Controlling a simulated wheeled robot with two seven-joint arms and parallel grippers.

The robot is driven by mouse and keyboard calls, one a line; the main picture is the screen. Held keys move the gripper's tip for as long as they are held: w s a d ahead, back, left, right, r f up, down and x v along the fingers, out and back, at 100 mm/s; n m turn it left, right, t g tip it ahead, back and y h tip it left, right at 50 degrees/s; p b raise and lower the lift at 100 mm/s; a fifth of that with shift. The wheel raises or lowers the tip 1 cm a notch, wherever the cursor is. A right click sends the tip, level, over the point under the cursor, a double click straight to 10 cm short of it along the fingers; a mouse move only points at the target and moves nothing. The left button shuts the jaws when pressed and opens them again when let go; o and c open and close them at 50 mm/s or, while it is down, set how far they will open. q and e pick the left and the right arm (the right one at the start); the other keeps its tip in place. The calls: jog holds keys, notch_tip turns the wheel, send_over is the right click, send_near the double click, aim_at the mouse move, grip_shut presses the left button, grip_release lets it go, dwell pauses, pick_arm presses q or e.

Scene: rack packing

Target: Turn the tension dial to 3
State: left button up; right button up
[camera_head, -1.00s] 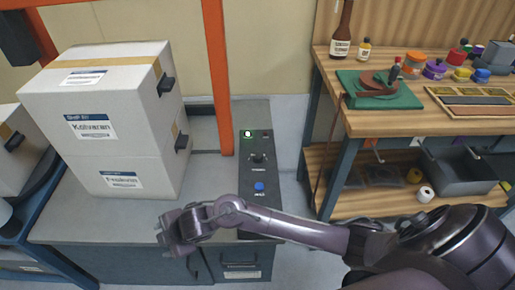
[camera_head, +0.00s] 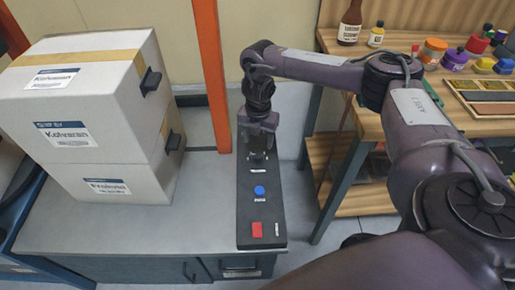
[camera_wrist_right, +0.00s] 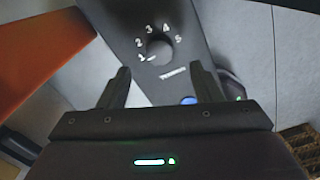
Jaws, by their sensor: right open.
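The tension dial (camera_wrist_right: 159,49) is a dark round knob on the dark control panel (camera_wrist_right: 135,22), with white numbers 1 to 5 around it and a label below. Its white mark appears to point toward the 1. My right gripper (camera_wrist_right: 160,70) is open and empty, its fingers apart on either side of the dial's line in the wrist view. In the head view my right gripper (camera_head: 257,154) points down over the far part of the panel (camera_head: 246,215) and hides the dial. I cannot tell the exact height above it. My left gripper is not in view.
A blue button (camera_head: 259,190) and a red button (camera_head: 257,229) lie on the near part of the panel. Two stacked white boxes (camera_head: 95,115) stand left on the grey counter (camera_head: 160,235). An orange post (camera_head: 212,80) rises close left of my gripper. A wooden workbench (camera_head: 440,120) is at right.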

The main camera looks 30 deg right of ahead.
aim_at(257, 154)
notch_tip(257, 154, down, 6)
jog(key=shift+a+f, duration=0.1)
jog(key=shift+f, duration=0.05)
jog(key=shift+c, duration=0.3)
jog(key=c, duration=0.9)
